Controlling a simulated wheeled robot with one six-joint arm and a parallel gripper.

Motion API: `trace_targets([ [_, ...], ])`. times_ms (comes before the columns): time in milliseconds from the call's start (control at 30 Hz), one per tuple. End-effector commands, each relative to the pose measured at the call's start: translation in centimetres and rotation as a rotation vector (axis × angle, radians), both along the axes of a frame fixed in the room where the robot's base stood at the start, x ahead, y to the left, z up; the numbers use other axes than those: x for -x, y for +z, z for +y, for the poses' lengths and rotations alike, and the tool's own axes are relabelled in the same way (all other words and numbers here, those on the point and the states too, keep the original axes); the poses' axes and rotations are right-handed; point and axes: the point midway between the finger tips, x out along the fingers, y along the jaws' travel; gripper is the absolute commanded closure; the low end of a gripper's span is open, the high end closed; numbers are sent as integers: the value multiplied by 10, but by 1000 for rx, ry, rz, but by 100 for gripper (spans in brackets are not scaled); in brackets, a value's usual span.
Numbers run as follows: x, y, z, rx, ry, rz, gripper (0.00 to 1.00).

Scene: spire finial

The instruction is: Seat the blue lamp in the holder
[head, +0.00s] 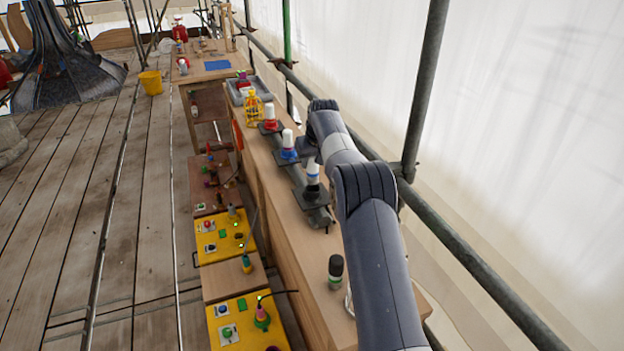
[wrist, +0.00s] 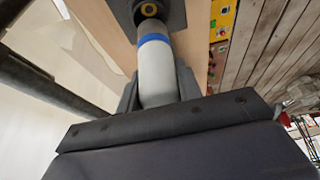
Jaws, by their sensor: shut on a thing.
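The blue lamp (head: 313,174), white with a blue band and a dark lower end, stands roughly upright over a dark holder plate (head: 318,217) on the bench. It also shows in the wrist view (wrist: 155,62), with its white body between my gripper's jaws (wrist: 158,88). In the head view my gripper (head: 308,153) is at the lamp's upper part, partly hidden by my arm.
A white-topped lamp with a blue base (head: 288,144) and one with a red base (head: 270,116) stand farther along the bench. A dark green-labelled jar (head: 336,268) stands nearer. Scaffold rails (head: 455,242) run along the right.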

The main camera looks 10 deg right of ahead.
Motion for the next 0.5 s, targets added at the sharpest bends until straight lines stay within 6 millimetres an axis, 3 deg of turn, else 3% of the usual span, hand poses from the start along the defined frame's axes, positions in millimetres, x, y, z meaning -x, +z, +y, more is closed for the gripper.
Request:
trace_targets([
  [500, 0, -51, 0, -1, -1, -2, 91],
])
